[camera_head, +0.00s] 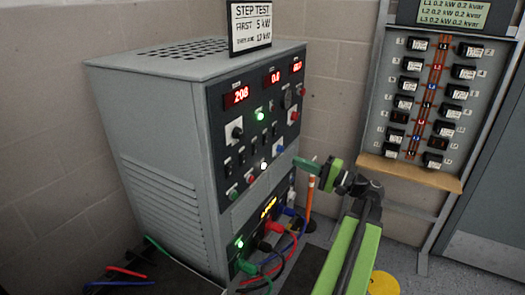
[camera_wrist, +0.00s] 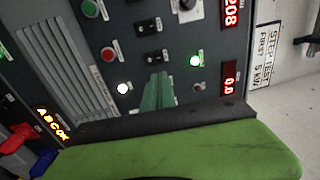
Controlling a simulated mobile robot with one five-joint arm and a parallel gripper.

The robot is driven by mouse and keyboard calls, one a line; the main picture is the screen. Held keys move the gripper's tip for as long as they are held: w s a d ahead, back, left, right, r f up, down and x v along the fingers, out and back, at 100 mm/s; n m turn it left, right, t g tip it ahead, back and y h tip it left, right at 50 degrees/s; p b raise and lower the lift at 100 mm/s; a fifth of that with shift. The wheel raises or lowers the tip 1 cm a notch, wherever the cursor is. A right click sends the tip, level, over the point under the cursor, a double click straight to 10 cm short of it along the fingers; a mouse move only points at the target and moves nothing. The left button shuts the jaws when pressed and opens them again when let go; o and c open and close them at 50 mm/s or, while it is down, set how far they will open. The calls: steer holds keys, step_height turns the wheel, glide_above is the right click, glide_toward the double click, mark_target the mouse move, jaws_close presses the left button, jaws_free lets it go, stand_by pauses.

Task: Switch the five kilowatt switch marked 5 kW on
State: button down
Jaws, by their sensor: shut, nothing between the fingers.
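The grey load cabinet (camera_head: 165,135) has a dark front panel with several small black switches (camera_head: 241,157). Two black switches (camera_wrist: 152,57) show in the wrist view, left of and above my fingers. Their labels are too small to read, so I cannot tell which is marked 5 kW or how it is set. My gripper (camera_head: 302,163) is shut and empty, right of the panel in the head view. In the wrist view its green fingertips (camera_wrist: 158,76) lie together over the panel, hiding part of it. I cannot tell whether they touch it.
A white lamp (camera_wrist: 123,88) and a green lamp (camera_wrist: 194,61) are lit beside the fingers. A red button (camera_wrist: 108,54) is near. Coloured cables (camera_head: 275,250) hang from the lower front. A sign (camera_head: 250,24) stands on top. A breaker panel (camera_head: 430,95) is at right.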

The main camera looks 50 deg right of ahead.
mark_target(256, 145)
steer(key=shift+w, duration=0.1)
steer(key=p+x, duration=0.1)
steer(key=x, duration=1.2)
steer(key=shift+w+p, duration=0.35)
steer(key=shift+a+r, duration=0.1)
steer(key=shift+w+a, duration=0.1)
steer(key=shift+w, duration=0.05)
steer(key=shift+s, duration=0.25)
steer(key=s+d+p, duration=0.1)
steer(key=s+d, duration=0.1)
steer(key=s, duration=0.4)
steer(key=s+d+r+p, duration=0.1)
steer(key=s, duration=0.6)
steer(key=shift+d+r, duration=0.35)
